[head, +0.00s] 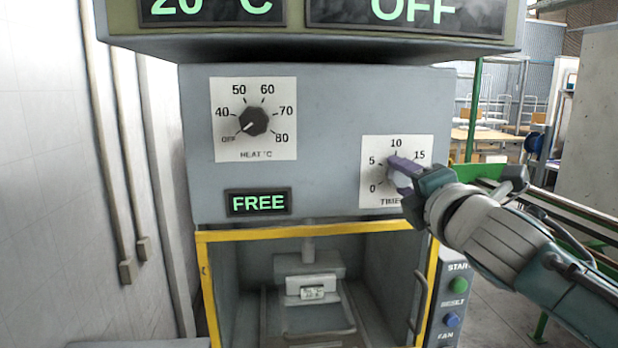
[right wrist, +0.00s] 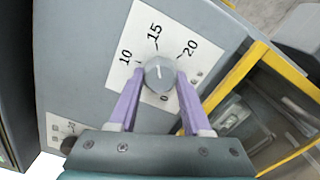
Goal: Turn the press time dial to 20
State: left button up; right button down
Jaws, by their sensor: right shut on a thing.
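The press time dial plate (head: 370,150) is white, on the right of the grey press front; 0, 5, 10 and 15 show, and my gripper covers its lower right. In the right wrist view the grey round knob (right wrist: 160,74) sits between the two purple fingers of my right gripper (right wrist: 160,82), which is shut on it. Its white line is short and slightly tilted; its upper end faces between 15 and 20, but I cannot read the setting exactly. In the head view my right gripper (head: 398,172) reaches the dial from the right. My left gripper is not in view.
The heat dial (head: 254,121) is left of the time dial, its pointer near OFF. A FREE display (head: 258,202) sits below it. The yellow-framed press chamber (head: 310,232) lies underneath, with a button panel (head: 453,305) at its right. An overhead display reads OFF (head: 412,10).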

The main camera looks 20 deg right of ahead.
jog(key=m, duration=0.5)
jog(key=shift+r+m, duration=0.1)
jog(key=shift+m, duration=0.2)
jog(key=m, duration=0.3)
jog(key=shift+r+m, duration=0.1)
jog(key=shift+m, duration=1.5)
jog(key=shift+c, duration=1.7)
grip_release()
